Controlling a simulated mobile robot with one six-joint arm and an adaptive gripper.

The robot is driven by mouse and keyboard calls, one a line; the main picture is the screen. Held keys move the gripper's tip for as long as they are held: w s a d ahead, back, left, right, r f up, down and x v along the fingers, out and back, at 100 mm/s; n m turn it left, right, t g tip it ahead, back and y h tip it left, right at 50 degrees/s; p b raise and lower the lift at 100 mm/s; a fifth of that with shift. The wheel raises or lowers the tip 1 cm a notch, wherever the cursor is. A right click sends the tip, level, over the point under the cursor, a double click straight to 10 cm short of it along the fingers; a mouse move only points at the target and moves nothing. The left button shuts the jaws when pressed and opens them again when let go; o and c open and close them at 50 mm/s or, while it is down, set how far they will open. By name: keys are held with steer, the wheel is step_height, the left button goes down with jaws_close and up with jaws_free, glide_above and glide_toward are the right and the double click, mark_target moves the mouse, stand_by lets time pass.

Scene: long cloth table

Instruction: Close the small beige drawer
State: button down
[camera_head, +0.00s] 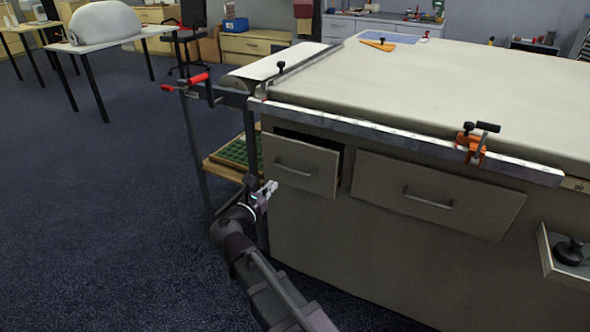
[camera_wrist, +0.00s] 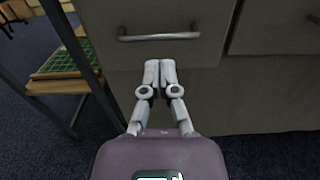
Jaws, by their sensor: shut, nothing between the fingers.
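The small beige drawer (camera_head: 299,166) is at the left of the bench front in the head view. It stands partly pulled out, with a dark gap along its top and right side. Its metal bar handle (camera_head: 294,168) also shows in the wrist view (camera_wrist: 158,36). My gripper (camera_head: 270,187) is shut and empty, just below and to the left of the handle in the head view. In the wrist view my fingertips (camera_wrist: 159,64) are together below the handle, in front of the lower part of the drawer front. I cannot tell whether they touch it.
A wider drawer (camera_head: 440,197) lies to the right, and an open drawer (camera_head: 566,258) with a dark object is at far right. A metal rail (camera_head: 400,138) with an orange clamp (camera_head: 472,148) runs above. A shelf with a green tray (camera_head: 234,152) stands left. Floor at left is clear.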

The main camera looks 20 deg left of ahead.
mark_target(298, 158)
steer(key=shift+w, duration=0.1)
stand_by(0.4)
steer(key=w+d, duration=0.1)
steer(key=w, duration=0.3)
steer(key=w+d, duration=0.1)
steer(key=w, duration=0.8)
steer(key=shift+w+d, duration=0.25)
steer(key=shift+d, duration=0.15)
steer(key=w, duration=0.5)
steer(key=shift+d, duration=0.35)
steer(key=shift+w+d+r, duration=0.1)
steer(key=shift+w, duration=0.1)
